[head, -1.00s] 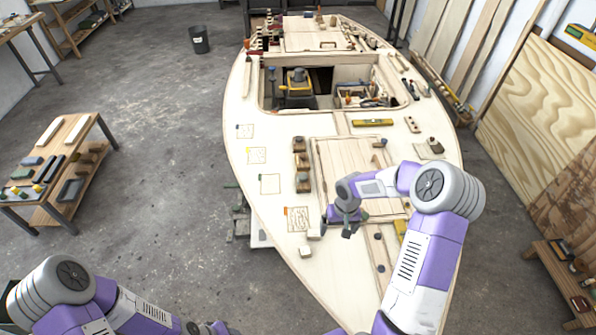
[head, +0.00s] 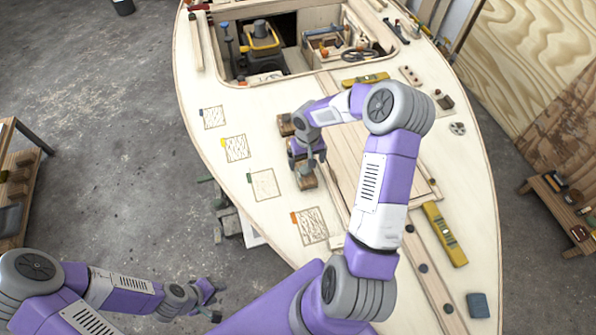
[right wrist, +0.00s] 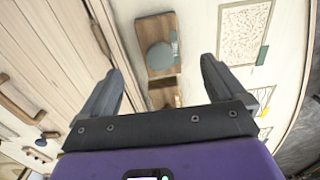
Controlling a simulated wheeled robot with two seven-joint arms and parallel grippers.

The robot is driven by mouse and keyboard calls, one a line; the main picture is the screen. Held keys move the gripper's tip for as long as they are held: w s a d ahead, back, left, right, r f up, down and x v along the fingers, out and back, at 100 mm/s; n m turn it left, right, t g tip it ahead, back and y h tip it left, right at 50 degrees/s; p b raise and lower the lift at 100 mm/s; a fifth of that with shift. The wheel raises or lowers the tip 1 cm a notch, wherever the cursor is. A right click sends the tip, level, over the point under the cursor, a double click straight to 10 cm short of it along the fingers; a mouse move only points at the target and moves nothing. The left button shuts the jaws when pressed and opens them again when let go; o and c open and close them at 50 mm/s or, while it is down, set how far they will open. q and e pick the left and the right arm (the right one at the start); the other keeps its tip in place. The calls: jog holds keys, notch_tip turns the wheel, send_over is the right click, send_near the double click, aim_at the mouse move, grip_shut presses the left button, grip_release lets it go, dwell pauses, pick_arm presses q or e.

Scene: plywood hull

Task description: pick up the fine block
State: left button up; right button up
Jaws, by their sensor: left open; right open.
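Wooden blocks with knobs stand in a row on the pale hull deck, left of the hatch panel. One block (head: 285,125) is at the far end and another (head: 306,181) at the near end; my gripper partly hides the row. I cannot tell which is the fine block. My right gripper (head: 307,160) is open above the row. In the right wrist view, a block (right wrist: 153,28) with a grey-green round knob lies beyond and between the open fingers (right wrist: 161,85), apart from them. My left gripper (head: 212,300) is open and empty, left of the hull over the floor.
Sketched deck patches with coloured tabs, such as the orange-tabbed one (head: 312,226), lie left of the blocks. Yellow levels (head: 445,234) (head: 366,80) and a blue-grey block (head: 478,306) rest on the deck. An open cockpit (head: 290,65) holds tools. The deck's left side is mostly flat.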

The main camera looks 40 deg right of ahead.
aim_at(306, 169)
jog(key=shift+w+f+b, duration=0.3)
jog(key=shift+w+f, duration=0.15)
jog(key=shift+f, duration=0.8)
notch_tip(306, 169, down, 6)
jog(key=shift+s+d+f, duration=0.1)
jog(key=shift+d+f, duration=0.05)
jog(key=c, duration=1.3)
jog(key=shift+o, duration=0.2)
notch_tip(306, 169, up, 10)
jog(key=shift+r+p, duration=0.1)
jog(key=shift+p, duration=0.2)
